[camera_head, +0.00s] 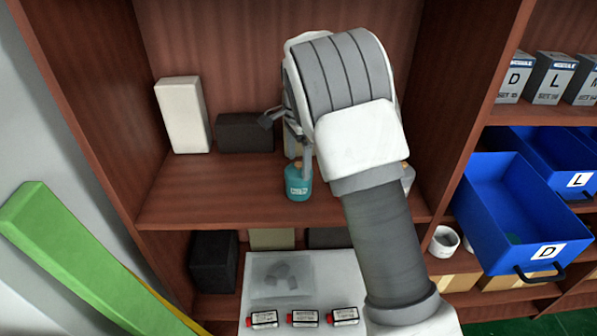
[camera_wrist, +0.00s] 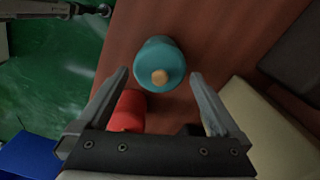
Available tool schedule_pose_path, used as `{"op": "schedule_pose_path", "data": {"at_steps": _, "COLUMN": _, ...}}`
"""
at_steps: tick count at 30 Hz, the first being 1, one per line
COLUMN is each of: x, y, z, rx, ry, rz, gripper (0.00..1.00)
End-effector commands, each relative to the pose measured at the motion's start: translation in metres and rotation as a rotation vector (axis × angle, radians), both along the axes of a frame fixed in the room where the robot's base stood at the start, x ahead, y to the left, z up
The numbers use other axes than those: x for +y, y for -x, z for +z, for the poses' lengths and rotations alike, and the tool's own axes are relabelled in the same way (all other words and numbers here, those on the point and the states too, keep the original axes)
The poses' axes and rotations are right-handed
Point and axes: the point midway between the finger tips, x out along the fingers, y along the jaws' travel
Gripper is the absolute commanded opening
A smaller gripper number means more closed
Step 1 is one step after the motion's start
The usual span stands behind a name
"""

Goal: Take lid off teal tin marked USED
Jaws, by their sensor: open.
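The teal tin (camera_head: 297,184) stands on the middle shelf in the head view, with a pale label on its front. Its lettering is too small to read. In the wrist view the tin shows from above, with a round teal lid (camera_wrist: 160,56) and a small tan knob (camera_wrist: 160,77) on top. My gripper (camera_wrist: 160,75) is open and empty. Its two fingers point toward the tin, one to each side of the knob, apart from it. In the head view my arm hides part of the shelf behind the tin.
A red object (camera_wrist: 128,110) lies close to the tin, by the left finger. A cream box (camera_wrist: 260,130) is to the right. A white box (camera_head: 184,115) and a dark box (camera_head: 245,133) stand left on the shelf. A blue drawer (camera_head: 510,238) juts out at right.

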Motion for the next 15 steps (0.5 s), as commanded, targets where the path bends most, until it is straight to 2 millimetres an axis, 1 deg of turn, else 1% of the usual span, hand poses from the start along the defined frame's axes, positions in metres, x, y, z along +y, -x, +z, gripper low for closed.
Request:
{"op": "schedule_pose_path", "data": {"at_steps": 1, "x": 0.0, "y": 0.0003, "z": -0.0065, "rx": 0.001, "ry": 0.0, "rz": 0.0, "gripper": 1.0}}
{"op": "schedule_pose_path", "data": {"at_steps": 3, "x": -0.0001, "y": 0.0004, "z": -0.0093, "rx": 0.0, "ry": 0.0, "rz": 0.0, "gripper": 1.0}}
{"op": "schedule_pose_path", "data": {"at_steps": 8, "x": -0.0001, "y": 0.0002, "z": -0.0088, "rx": -0.001, "ry": 0.0, "rz": 0.0, "gripper": 1.0}}
{"op": "schedule_pose_path", "data": {"at_steps": 9, "x": -0.0001, "y": 0.0002, "z": -0.0088, "rx": -0.001, "ry": 0.0, "rz": 0.001, "gripper": 0.96}}
{"op": "schedule_pose_path", "data": {"at_steps": 11, "x": -0.0001, "y": 0.0002, "z": -0.0087, "rx": -0.001, "ry": 0.0, "rz": 0.001, "gripper": 0.86}}
{"op": "schedule_pose_path", "data": {"at_steps": 15, "x": -0.0001, "y": 0.0002, "z": -0.0087, "rx": -0.001, "ry": 0.0, "rz": 0.001, "gripper": 0.6}}
